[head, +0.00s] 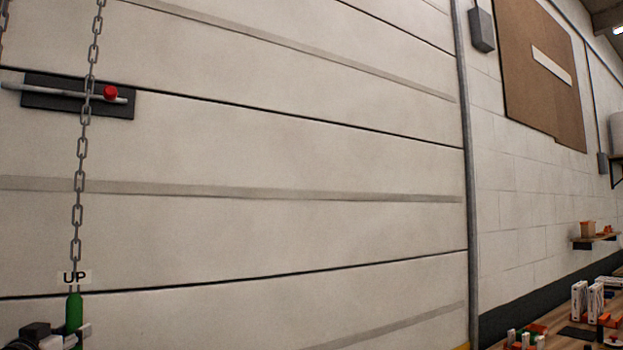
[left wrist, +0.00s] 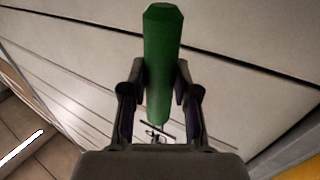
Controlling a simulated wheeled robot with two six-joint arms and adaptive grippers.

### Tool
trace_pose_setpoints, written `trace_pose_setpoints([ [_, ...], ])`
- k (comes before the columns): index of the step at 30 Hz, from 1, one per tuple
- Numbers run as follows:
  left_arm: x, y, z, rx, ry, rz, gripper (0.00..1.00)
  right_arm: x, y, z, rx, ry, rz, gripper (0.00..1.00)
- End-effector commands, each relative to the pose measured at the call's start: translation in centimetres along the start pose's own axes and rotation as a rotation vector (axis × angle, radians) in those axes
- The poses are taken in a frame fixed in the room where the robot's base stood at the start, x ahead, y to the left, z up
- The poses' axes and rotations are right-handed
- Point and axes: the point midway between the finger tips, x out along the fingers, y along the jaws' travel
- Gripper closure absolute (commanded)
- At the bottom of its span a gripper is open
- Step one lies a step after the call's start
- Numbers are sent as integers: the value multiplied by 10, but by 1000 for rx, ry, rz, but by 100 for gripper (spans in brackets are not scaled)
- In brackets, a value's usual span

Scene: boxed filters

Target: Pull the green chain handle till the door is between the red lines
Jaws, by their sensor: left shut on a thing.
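The green chain handle (head: 74,313) hangs upright on a grey metal chain (head: 80,180) at the lower left of the head view, just under a small "UP" label (head: 75,278). My left gripper (head: 70,335) is at the handle's lower part, at the bottom edge of the view. In the left wrist view the green handle (left wrist: 162,55) stands between the two fingers, which are shut on it. The large pale panelled door (head: 280,150) fills most of the head view behind the chain. I see no red lines. My right gripper is out of view.
A dark plate with a grey bar and red knob (head: 110,93) is on the door behind the chain. A vertical grey pipe (head: 464,180) runs along the door's right edge. A wooden bench with boxes (head: 579,301) stands at the lower right.

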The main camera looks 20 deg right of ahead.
Motion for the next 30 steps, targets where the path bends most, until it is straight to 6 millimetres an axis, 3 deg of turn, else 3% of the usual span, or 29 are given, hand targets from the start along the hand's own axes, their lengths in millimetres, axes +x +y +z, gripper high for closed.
trace_pose_setpoints([
  [1, 0, 0, -24, 0, 0, 0, 100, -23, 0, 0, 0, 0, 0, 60],
  [3, 0, 0, -36, 0, -1, 0, 100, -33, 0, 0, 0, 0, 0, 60],
  [14, 0, 0, -32, 0, 3, 0, 100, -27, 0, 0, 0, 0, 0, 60],
  [30, 0, 0, 67, 0, -3, 0, 100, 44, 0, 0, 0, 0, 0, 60],
])
